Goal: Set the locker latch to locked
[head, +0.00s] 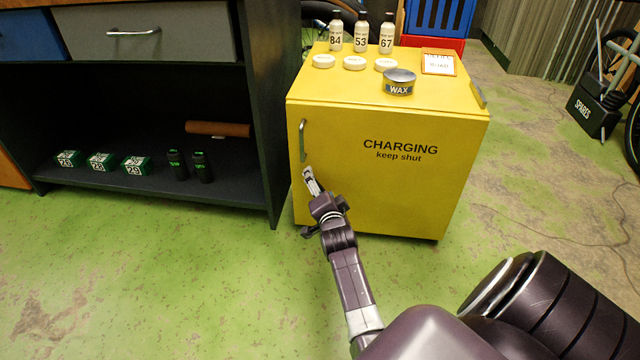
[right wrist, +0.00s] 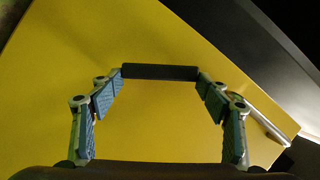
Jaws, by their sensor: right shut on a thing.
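The yellow locker (head: 385,185), marked "CHARGING keep shut", stands ahead with its door closed against the body. A silver door handle (head: 303,140) is on the left of its front, and it also shows at the right of the right wrist view (right wrist: 262,122). My right gripper (head: 309,173) is at the door just below this handle. In the right wrist view, its fingertips (right wrist: 160,74) close on the two ends of a dark bar, which looks like the latch (right wrist: 160,71). In the head view the gripper hides the latch, and its locked position cannot be read. My left gripper is out of view.
On the locker top stand several bottles (head: 361,33), white pucks (head: 354,63), a wax tin (head: 399,82) and a framed card (head: 438,63). A dark workbench (head: 262,120) stands close on the left. Green floor (head: 200,270) in front is clear.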

